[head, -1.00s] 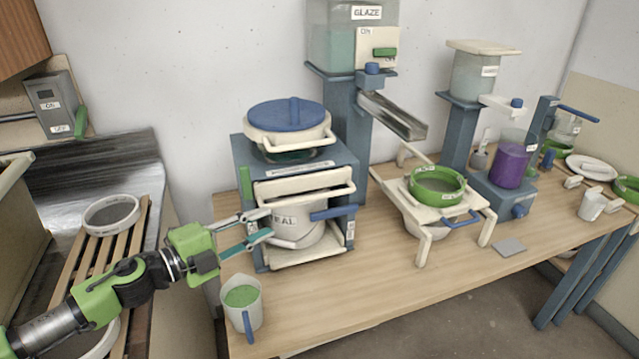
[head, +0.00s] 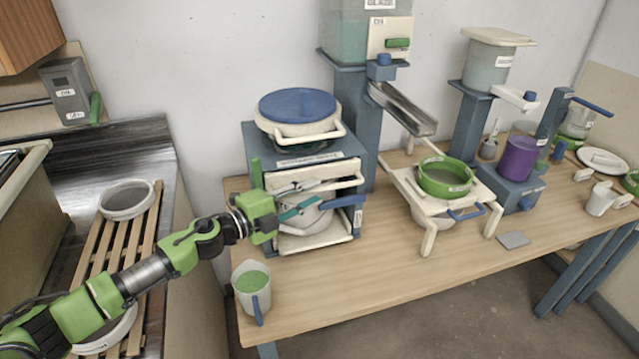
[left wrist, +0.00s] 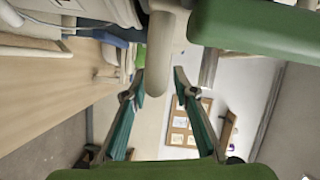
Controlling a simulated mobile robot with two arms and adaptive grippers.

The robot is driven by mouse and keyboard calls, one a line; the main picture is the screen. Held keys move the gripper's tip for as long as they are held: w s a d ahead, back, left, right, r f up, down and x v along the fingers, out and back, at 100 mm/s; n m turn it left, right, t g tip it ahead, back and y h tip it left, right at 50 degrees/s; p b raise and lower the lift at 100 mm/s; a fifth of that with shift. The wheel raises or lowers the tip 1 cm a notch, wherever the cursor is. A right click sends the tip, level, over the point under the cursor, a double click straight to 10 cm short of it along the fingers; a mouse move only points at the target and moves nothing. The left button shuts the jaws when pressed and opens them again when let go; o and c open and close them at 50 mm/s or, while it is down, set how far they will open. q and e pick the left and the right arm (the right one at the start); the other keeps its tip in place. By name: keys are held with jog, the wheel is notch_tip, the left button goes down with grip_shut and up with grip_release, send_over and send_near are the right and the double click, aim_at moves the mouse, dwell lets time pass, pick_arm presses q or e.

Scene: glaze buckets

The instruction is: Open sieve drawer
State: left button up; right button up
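The blue-grey sieve cabinet (head: 258,150) stands at the left end of the table. A drawer front with a cream bar handle (head: 345,183) crosses its upper opening and appears closed. My left gripper (head: 319,192) is open in front of the cabinet, its fingertips close to this handle, one above the other. In the left wrist view, a rounded cream bar (left wrist: 160,55) reaches toward the space between the spread fingertips (left wrist: 160,76); I cannot tell whether they touch it. A pale bucket (head: 305,222) under the drawer is partly hidden by the gripper. My right gripper is out of view.
A jug of green glaze (head: 252,285) stands near the table's front left edge, below my left arm. A green sieve (head: 445,178) rests on a cream stand to the right. Bare tabletop lies between.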

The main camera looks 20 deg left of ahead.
aim_at(320, 190)
pick_arm(q)
jog(key=x, duration=0.2)
jog(key=shift+w+d, duration=0.15)
jog(key=shift+w, duration=0.05)
jog(key=shift+w+d+f, duration=0.1)
jog(key=shift+w+d, duration=0.1)
jog(key=shift+w, duration=0.1)
grip_shut()
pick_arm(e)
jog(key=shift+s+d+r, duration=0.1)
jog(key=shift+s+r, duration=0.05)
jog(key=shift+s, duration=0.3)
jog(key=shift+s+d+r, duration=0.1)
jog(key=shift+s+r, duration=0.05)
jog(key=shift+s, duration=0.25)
